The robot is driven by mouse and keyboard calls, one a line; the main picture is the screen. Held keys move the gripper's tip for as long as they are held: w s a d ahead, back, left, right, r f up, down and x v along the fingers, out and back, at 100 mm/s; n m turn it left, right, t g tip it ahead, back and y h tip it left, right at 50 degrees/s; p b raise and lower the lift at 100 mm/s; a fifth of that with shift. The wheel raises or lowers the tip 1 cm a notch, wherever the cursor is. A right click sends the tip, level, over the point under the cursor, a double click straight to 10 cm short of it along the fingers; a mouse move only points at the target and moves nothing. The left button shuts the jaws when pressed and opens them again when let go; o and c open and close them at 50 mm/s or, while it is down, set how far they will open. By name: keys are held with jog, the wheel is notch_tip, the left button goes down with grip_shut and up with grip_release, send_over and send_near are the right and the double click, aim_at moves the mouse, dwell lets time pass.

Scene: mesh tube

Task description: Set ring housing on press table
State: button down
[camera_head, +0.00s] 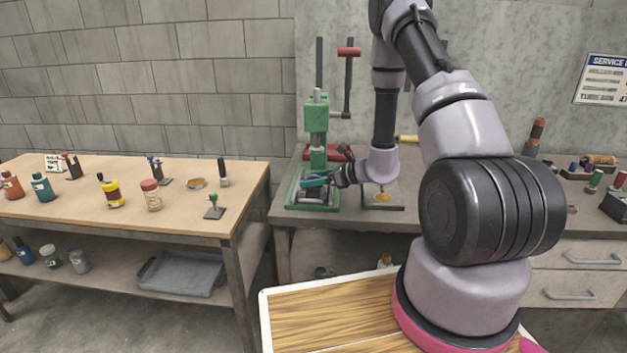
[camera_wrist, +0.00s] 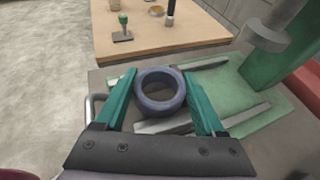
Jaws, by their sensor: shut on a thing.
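The ring housing (camera_wrist: 143,90) is a blue-grey ring seen in the wrist view. It sits between the teal fingers of my gripper (camera_wrist: 161,92), which is shut on it. The press table (camera_wrist: 228,90) is the green slotted base below and to the right of the ring. In the head view my gripper (camera_head: 314,182) is over the press table (camera_head: 313,206), in front of the green press column (camera_head: 318,158). The ring is hard to make out there. I cannot tell whether its underside touches the table.
The press ram (camera_wrist: 267,32) hangs to the right of the ring, with the press body (camera_wrist: 292,55) behind. A wooden workbench (camera_head: 130,210) with bottles and small tools stands at the left. A small fixture (camera_head: 382,196) stands right of the press on the grey bench.

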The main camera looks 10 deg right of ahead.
grip_release()
jog(key=shift+s+d, duration=0.1)
jog(key=shift+s, duration=0.05)
jog(key=v, duration=1)
jog(key=s+a+r+n+g, duration=0.35)
jog(key=s+r+n, duration=0.25)
jog(key=r, duration=0.4)
jog(key=s+a+r+n+g, duration=0.3)
jog(key=s+a+r+n, duration=0.15)
jog(key=r+n, duration=0.4)
jog(key=s+d+r+n+t+h, duration=0.2)
jog(key=s+d+r+n+h, duration=0.1)
jog(key=s+r, duration=0.3)
jog(key=s+d+r+n+t+h, duration=0.2)
jog(key=s+d+r+n+h, duration=0.1)
jog(key=s+r, duration=0.4)
jog(key=shift+d+r+n+t+h, duration=0.3)
jog(key=shift+r+n+h, duration=0.45)
jog(key=shift+h, duration=0.35)
